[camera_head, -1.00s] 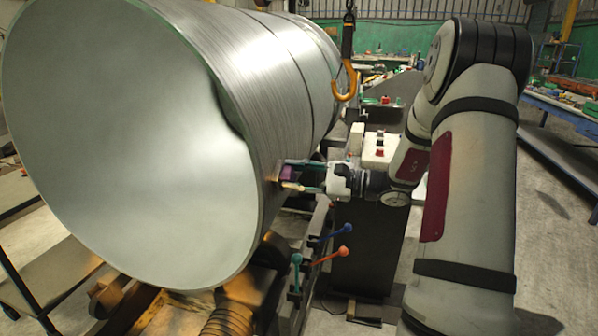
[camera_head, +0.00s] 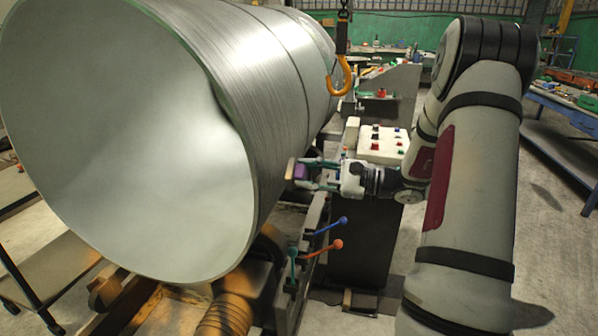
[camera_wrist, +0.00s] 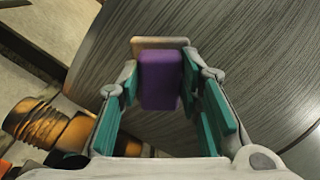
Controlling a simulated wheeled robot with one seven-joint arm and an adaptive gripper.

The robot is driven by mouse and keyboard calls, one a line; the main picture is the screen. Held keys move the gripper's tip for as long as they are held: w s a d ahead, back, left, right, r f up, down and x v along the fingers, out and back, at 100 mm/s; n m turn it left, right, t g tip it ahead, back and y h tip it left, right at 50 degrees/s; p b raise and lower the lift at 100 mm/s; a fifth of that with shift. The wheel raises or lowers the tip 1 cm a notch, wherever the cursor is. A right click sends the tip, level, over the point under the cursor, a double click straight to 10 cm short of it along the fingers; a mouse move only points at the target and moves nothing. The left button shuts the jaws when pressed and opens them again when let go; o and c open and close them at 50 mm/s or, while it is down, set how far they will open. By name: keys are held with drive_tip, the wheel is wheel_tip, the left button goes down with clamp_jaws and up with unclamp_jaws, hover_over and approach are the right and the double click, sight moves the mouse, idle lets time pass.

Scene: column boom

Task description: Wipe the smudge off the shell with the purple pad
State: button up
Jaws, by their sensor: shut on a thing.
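The shell (camera_head: 130,140) is a large grey metal cylinder lying on its side, its open end towards me; its brushed outer wall fills the back of the wrist view (camera_wrist: 240,60). The purple pad (camera_head: 301,172) has a tan plate on its front face and shows in the wrist view (camera_wrist: 160,82). My gripper (camera_head: 312,174) is shut on the pad, a green-lined finger on each side. The pad is beside the shell's right side and looks slightly apart from it, though the gap is hard to judge. I cannot make out the smudge in either view.
An orange hook (camera_head: 340,76) hangs behind the pad. A white control box (camera_head: 383,143) with coloured buttons stands behind my wrist. Levers with blue (camera_head: 343,221) and orange (camera_head: 337,244) knobs stick out below my gripper. A blue workbench (camera_head: 565,108) is at right.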

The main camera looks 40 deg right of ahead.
drive_tip(key=shift+s+d, duration=0.35)
drive_tip(key=shift+s, duration=0.1)
drive_tip(key=shift+s+d, duration=0.1)
drive_tip(key=shift+p+v, duration=0.5)
drive_tip(key=shift+v, duration=0.9)
